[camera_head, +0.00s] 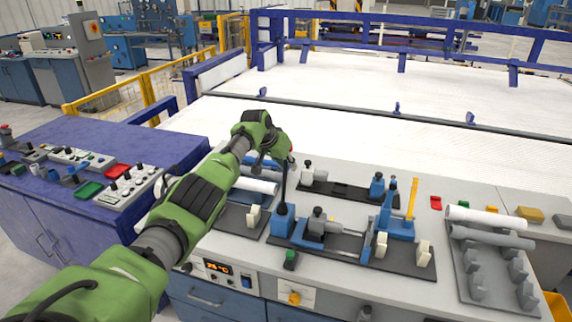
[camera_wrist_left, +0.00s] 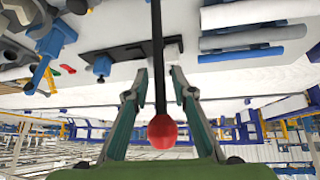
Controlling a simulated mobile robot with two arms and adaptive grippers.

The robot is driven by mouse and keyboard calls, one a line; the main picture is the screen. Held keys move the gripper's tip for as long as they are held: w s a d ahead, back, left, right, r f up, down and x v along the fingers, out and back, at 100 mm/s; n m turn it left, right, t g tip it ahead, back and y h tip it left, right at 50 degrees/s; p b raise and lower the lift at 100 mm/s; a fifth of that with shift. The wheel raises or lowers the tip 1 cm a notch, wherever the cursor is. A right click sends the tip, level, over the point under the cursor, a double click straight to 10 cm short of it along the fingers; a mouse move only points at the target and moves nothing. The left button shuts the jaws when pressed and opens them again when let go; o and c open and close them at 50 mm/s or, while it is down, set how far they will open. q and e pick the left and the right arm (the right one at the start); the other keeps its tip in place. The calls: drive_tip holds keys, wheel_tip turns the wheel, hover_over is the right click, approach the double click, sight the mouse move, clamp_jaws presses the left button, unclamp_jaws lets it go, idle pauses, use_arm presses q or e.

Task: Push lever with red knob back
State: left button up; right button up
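The lever is a thin black rod (camera_head: 284,182) rising from a blue base (camera_head: 284,215) on the bench fixture. Its red knob (camera_wrist_left: 162,132) is large in the left wrist view, and the rod (camera_wrist_left: 157,60) runs away from it. My left gripper (camera_head: 275,155) is at the top of the lever in the head view. In the left wrist view its two fingers (camera_wrist_left: 160,74) are apart, one on each side of the rod, with the knob between them nearer the palm. Gaps show beside the rod. In the head view the gripper mostly hides the knob. My right gripper is not in view.
A grey rack (camera_head: 490,270) with a white pipe (camera_head: 485,217) and a grey pipe (camera_head: 492,237) sits at the right. A blue lever base with a yellow handle (camera_head: 412,198) stands right of the lever. A control panel (camera_head: 130,190) lies left; a broad white surface (camera_head: 400,120) is behind.

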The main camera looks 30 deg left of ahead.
use_arm(q)
drive_tip(key=shift+w+f, duration=0.1)
drive_tip(key=shift+f, duration=0.05)
drive_tip(key=shift+v, duration=0.8)
drive_tip(key=v, duration=1)
